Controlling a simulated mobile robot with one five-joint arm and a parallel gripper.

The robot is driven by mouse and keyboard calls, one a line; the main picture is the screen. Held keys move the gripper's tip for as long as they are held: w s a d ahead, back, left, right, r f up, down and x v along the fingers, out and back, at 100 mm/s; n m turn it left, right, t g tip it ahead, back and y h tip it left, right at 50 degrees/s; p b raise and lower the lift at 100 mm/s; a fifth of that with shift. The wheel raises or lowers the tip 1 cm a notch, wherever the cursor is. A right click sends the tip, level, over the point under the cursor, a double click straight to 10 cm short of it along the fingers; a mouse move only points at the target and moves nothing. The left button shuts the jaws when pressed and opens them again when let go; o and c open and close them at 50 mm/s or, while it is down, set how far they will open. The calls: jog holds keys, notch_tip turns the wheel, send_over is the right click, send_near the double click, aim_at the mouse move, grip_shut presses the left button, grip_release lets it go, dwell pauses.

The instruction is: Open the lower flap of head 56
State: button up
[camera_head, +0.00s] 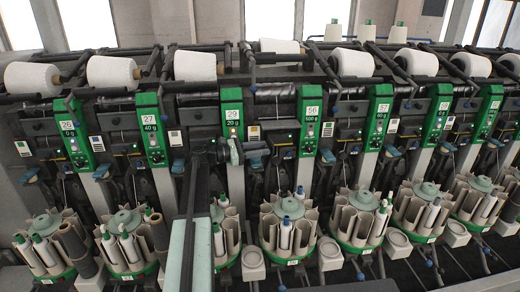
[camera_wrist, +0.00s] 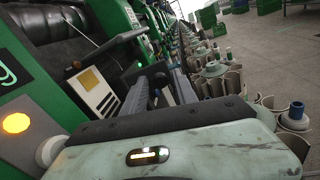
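Head 56 is the green panel (camera_head: 311,120) marked 56 and 500 g, right of centre in the head view. Dark mechanism lies beside and below it; I cannot make out its lower flap or whether that is shut. The near panel with a lit yellow button fills the left there.
Round magazines of upright tubes, one (camera_head: 288,222) below head 56, stand along the front and jut out. White yarn packages (camera_head: 352,63) lie along the top. In the wrist view, open floor (camera_wrist: 270,60) lies to the right, with green crates (camera_wrist: 208,17) farther off.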

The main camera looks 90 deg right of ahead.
dwell(0.3)
jog(key=v, duration=0.7)
jog(key=shift+w, duration=0.4)
